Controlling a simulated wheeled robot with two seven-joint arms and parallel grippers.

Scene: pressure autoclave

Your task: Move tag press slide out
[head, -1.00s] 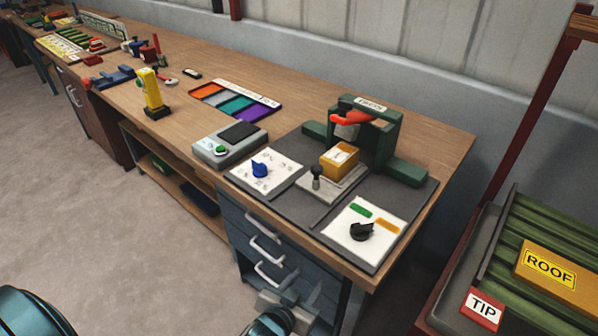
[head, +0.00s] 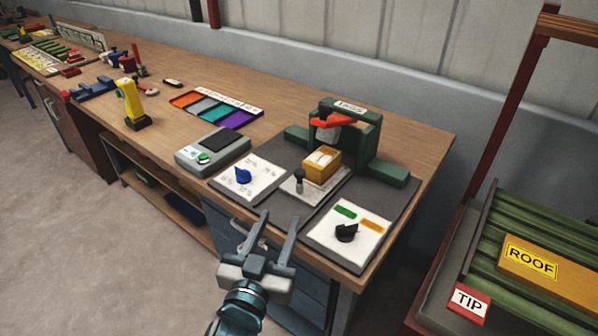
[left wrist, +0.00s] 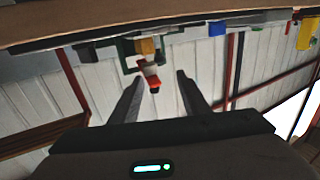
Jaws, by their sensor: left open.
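The green tag press (head: 363,138) with a red handle (head: 333,122) stands on a dark mat near the bench's right end. Its slide is a light grey plate (head: 313,190) that carries an orange-yellow block (head: 321,164) and a small dark-topped knob (head: 299,181) at its front. My left gripper (head: 272,225) is open and empty in front of the bench edge, apart from the slide and its knob. The left wrist view shows the press upside down, with the red handle (left wrist: 152,82) and the orange block (left wrist: 147,46) beyond the open fingers (left wrist: 157,90). My right gripper is not in view.
A white panel with a blue knob (head: 243,176) lies left of the slide, and one with a black knob (head: 346,232) lies right. A grey device (head: 212,150) and a colour tray (head: 216,107) stand further left. A roof rack (head: 530,240) stands at right.

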